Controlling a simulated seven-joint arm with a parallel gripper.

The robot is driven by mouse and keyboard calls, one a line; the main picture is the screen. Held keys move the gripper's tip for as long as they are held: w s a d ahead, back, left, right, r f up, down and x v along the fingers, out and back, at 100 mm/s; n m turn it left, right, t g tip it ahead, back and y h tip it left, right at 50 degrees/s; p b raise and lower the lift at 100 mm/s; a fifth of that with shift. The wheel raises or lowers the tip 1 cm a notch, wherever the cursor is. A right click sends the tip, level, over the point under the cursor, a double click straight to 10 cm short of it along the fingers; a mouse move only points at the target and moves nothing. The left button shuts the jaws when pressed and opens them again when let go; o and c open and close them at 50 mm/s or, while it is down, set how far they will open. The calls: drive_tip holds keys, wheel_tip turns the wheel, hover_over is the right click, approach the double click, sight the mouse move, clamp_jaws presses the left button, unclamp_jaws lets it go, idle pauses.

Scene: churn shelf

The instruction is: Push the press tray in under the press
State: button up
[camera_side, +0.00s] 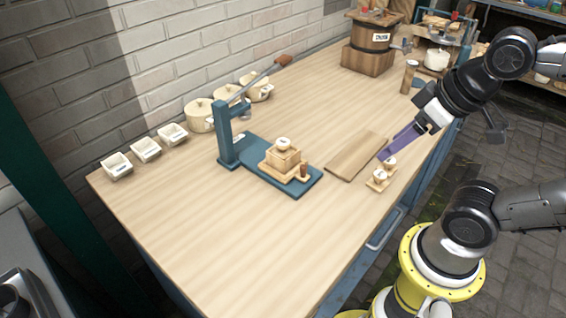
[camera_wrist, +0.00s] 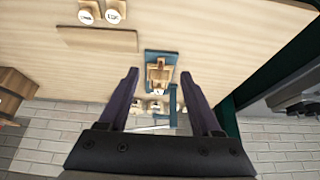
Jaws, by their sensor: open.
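The wooden press tray (camera_side: 287,172) lies on the front part of the teal press base (camera_side: 262,178), out from the upright column (camera_side: 225,135). A wooden box with a white knob (camera_side: 284,143) sits on it, and a brown peg handle (camera_side: 304,170) stands at its outer end. The press lever (camera_side: 250,83) slants up to a brown grip. The press base also shows between my fingers in the wrist view (camera_wrist: 149,56), apart from them. My gripper (camera_side: 386,157) is open and empty, above the table's right side, right of the tray; its spread fingers (camera_wrist: 160,74) show in the wrist view.
A flat wooden board (camera_side: 358,156) lies between the press and my gripper. A small stand with white-topped pieces (camera_side: 380,180) is close below my fingers. Round cream pots (camera_side: 199,115) and small white dishes (camera_side: 146,149) line the wall. The front left table is clear.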

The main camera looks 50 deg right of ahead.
drive_tip(key=shift+c, duration=1.1)
drive_tip(key=m+g+y, duration=0.3)
drive_tip(key=m, duration=2.4)
hover_over(304, 166)
drive_tip(key=s+d, duration=0.4)
wheel_tip(304, 166, down, 4)
drive_tip(key=shift+t, duration=0.3)
drive_tip(key=x, duration=1.3)
drive_tip(key=shift+a, duration=0.2)
clamp_jaws()
